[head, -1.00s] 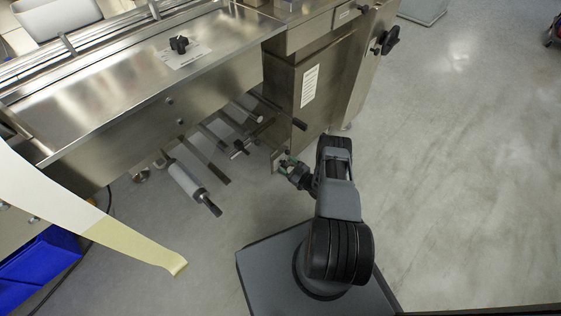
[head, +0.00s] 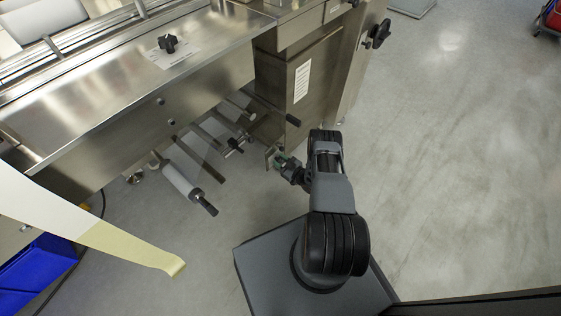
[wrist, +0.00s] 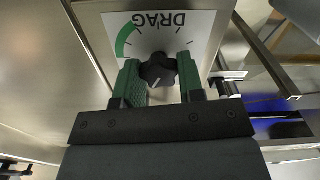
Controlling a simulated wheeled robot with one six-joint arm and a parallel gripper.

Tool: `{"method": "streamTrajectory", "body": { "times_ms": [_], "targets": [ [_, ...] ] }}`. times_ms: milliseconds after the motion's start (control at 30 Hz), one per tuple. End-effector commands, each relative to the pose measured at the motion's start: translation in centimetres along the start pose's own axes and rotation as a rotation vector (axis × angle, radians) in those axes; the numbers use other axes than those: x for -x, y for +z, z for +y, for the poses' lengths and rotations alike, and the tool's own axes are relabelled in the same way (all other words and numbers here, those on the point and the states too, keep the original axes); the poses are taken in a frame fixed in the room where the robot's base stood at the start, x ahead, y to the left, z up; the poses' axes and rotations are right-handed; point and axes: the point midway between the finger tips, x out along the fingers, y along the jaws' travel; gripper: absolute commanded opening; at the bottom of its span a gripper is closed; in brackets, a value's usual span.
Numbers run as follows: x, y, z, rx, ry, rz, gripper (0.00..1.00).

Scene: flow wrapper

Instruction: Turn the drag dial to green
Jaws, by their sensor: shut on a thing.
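The drag dial (wrist: 158,70) is a black lobed knob with a pale pointer line, on a white plate (wrist: 200,22) marked DRAG, upside down in the wrist view. A green arc (wrist: 124,40) lies at the plate's left. The pointer line slants across the knob; I cannot tell which end points. My gripper (wrist: 160,84) has its green fingers on both sides of the knob, shut on it. In the head view my gripper (head: 282,161) is low beside the machine's underside, and the dial is hidden there.
The steel machine (head: 130,85) stands at left and above, with rods and a white roller (head: 178,178) jutting below it. Another black knob (head: 167,43) sits on its top. A film strip (head: 100,235) hangs at left. Floor at right is clear.

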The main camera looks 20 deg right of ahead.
Motion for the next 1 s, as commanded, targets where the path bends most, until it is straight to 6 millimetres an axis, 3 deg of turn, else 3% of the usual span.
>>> {"method": "streamTrajectory", "body": {
  "times_ms": [367, 1000],
  "targets": [
    [0.14, 0.24, 0.01, -0.084, 0.001, -0.001, 0.12],
    [0.24, 0.41, 0.18, -0.658, 0.005, -0.001, 0.12]
  ]
}}
